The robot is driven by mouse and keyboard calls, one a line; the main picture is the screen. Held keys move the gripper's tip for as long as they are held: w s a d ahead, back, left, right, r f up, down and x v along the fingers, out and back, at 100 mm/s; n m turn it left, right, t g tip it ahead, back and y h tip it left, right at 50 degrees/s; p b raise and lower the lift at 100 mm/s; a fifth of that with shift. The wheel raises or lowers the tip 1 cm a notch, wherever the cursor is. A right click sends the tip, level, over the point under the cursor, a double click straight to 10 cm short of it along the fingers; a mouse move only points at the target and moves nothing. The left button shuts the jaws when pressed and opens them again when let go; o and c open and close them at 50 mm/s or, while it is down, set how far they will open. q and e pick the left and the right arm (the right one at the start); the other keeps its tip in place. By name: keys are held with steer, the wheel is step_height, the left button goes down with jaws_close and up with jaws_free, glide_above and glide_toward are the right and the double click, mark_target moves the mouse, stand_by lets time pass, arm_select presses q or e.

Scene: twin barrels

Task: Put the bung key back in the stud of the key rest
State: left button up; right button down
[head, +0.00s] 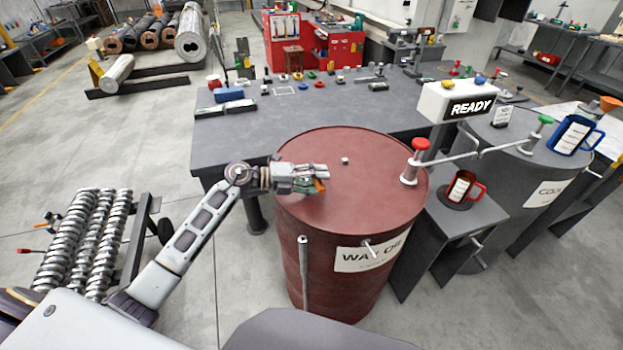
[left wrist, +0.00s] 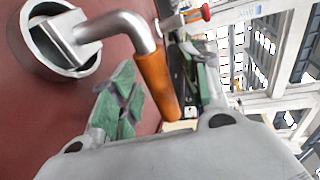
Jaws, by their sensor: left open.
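The bung key has an orange handle (head: 320,186) and a bent metal shank. In the left wrist view the key (left wrist: 157,82) reaches toward a round metal collar (left wrist: 40,62) on the dark red barrel lid. Its squared end lies at the collar; I cannot tell how deep it sits. My left gripper (head: 314,179) is low over the lid. Its green-padded fingers are open, one on each side of the handle, with no clear grip; it shows in the left wrist view (left wrist: 168,95). I cannot identify the key rest and its stud with certainty. My right gripper is not in view.
The dark red barrel (head: 325,262) has a small pale block (head: 345,160) on its lid and a red-knobbed valve (head: 420,150) at its right edge. A metal post (head: 303,265) stands before it. A grey table (head: 235,140) lies behind. A red jug (head: 461,188) is at right.

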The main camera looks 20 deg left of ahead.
arm_select(q)
jaws_close()
stand_by(0.3)
steer(key=shift+r, duration=0.2)
step_height(320, 180, up, 9)
steer(key=shift+f, duration=0.1)
steer(key=shift+r, duration=0.45)
stand_by(0.3)
steer(key=shift+r, duration=0.1)
stand_by(0.4)
